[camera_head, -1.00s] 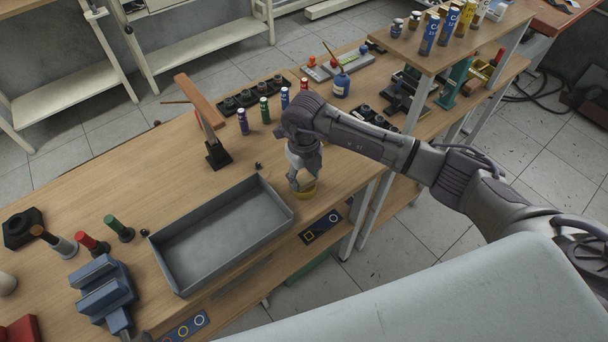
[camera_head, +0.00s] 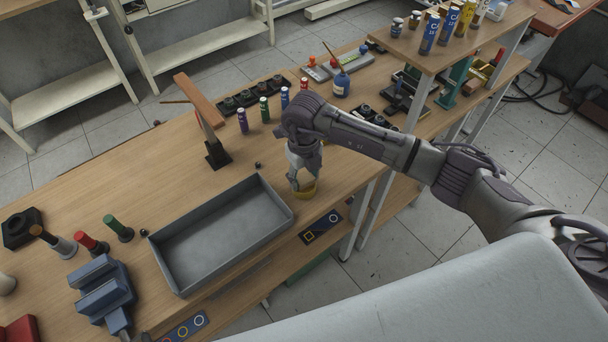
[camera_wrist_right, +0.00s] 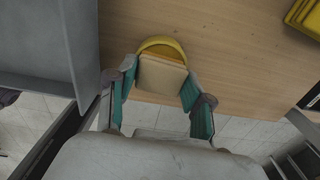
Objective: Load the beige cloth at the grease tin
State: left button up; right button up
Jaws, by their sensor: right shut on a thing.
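My right gripper (camera_head: 304,183) points down over the front part of the bench, just right of the grey tray. It is shut on the beige cloth (camera_wrist_right: 161,77), a flat folded piece between its two fingers in the right wrist view. The yellow grease tin (camera_head: 307,191) is right under the fingertips, and its rim (camera_wrist_right: 162,42) shows behind the cloth in the right wrist view. I cannot tell whether the cloth touches the tin's inside, as the gripper hides it. My left gripper is not in view.
An empty grey tray (camera_head: 279,218) lies left of the tin. A stand with a brown bar (camera_head: 202,101) is behind it. Small coloured cylinders (camera_head: 264,110) stand farther back. A blue vise (camera_head: 103,287) is at the left front. The bench's front edge is close to the tin.

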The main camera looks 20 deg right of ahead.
aim_at(304, 177)
jog(key=shift+s+f, duration=0.1)
jog(key=shift+r+p, duration=0.55)
jog(key=shift+r, duration=0.25)
jog(key=shift+r+p, duration=1.7)
jog(key=shift+r, duration=1.05)
